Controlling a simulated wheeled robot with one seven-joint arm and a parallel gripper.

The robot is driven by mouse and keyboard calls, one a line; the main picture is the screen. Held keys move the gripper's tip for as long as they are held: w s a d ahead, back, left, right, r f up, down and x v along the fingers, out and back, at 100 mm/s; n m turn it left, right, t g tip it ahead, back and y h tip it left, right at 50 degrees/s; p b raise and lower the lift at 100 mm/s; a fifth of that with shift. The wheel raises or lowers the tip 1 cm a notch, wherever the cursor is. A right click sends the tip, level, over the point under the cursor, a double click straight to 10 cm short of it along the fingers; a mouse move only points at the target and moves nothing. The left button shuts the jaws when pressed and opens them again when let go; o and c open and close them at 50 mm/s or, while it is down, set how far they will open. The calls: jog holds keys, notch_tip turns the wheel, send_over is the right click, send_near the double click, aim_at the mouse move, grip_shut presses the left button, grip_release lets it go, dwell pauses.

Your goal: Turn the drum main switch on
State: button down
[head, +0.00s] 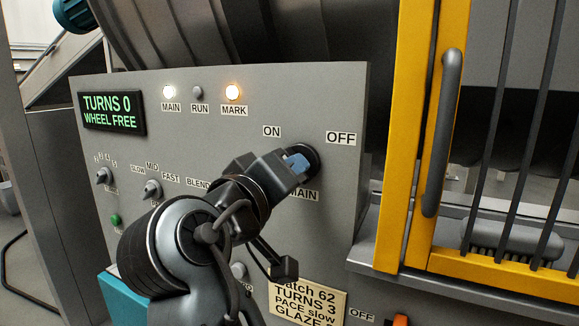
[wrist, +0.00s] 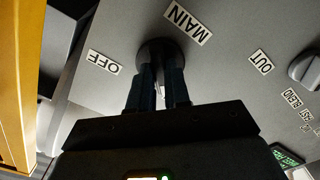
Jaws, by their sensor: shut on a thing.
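The main switch (head: 314,158) is a black round knob on the grey panel (head: 265,95), between the ON label (head: 272,131) above left, the OFF label (head: 341,138) to the right and the MAIN label below. My gripper (head: 298,164) reaches it from the front, its blue-grey fingertips closed around the knob's grip. In the wrist view the two fingers (wrist: 161,85) meet the knob (wrist: 160,45); they hide its handle, so I cannot tell its exact angle. The MAIN lamp (head: 169,91) glows white.
The MARK lamp (head: 232,91) glows amber and the RUN lamp (head: 197,92) is dark. The display (head: 110,111) reads TURNS 0, WHEEL FREE. Smaller knobs (head: 152,190) sit at left. A yellow guard frame with a grey handle (head: 443,130) stands close on the right.

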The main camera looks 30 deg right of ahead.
jog(key=shift+r, duration=0.1)
jog(key=c, duration=1.1)
grip_release()
jog(key=shift+a, duration=0.1)
jog(key=shift+b+v, duration=0.9)
jog(key=shift+v, duration=2.95)
